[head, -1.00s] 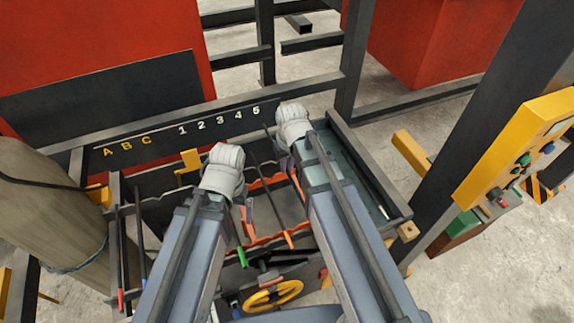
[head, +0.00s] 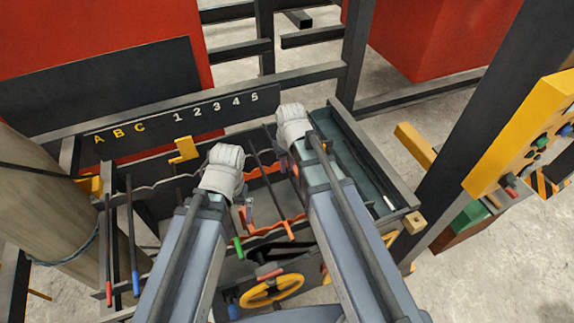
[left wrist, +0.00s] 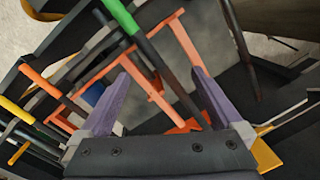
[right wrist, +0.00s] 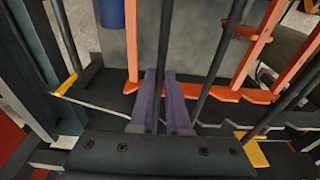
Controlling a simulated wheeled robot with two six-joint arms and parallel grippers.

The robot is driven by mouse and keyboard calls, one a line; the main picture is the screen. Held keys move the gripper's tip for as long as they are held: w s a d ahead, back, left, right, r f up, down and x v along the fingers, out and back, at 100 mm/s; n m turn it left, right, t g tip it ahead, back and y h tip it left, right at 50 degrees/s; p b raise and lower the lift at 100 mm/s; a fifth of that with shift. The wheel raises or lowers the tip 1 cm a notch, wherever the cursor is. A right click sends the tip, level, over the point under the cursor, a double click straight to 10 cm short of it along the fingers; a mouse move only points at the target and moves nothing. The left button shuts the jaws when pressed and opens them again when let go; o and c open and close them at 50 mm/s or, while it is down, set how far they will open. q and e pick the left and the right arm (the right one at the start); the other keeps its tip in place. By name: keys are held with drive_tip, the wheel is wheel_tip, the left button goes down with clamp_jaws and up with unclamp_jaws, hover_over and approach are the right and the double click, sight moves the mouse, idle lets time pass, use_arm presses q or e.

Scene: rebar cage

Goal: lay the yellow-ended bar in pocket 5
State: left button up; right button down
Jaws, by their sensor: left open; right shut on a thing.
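My right gripper (right wrist: 163,130) is shut on a dark bar (right wrist: 162,50), upright in the right wrist view. Its coloured end is hidden there, but a yellow end (left wrist: 16,110) shows at the left of the left wrist view. In the head view my right gripper (head: 288,160) is over the cage's right part, near number 5. Whether the bar touches pocket 5 is unclear. My left gripper (head: 236,205) is open; its spread fingers (left wrist: 160,100) show in the left wrist view. The green-ended bar (left wrist: 120,16) and orange-ended bar (head: 290,230) lie in the cage.
The board (head: 205,118) carries A, B, C and 1 to 5. Red-ended (head: 108,288) and blue-ended (head: 136,288) bars are at left. A grey-green tray (head: 355,170) is right of the cage; a yellow handwheel (head: 272,291) is in front.

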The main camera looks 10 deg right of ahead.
drive_tip(key=shift+f, duration=0.15)
drive_tip(key=c, duration=0.8)
unclamp_jaws()
drive_tip(key=r+p, duration=0.5)
drive_tip(key=s+r+p, duration=0.1)
drive_tip(key=r+p, duration=0.1)
drive_tip(key=r, duration=0.1)
drive_tip(key=shift+p, duration=0.4)
drive_tip(key=shift+d+f, duration=0.1)
drive_tip(key=shift+f, duration=0.1)
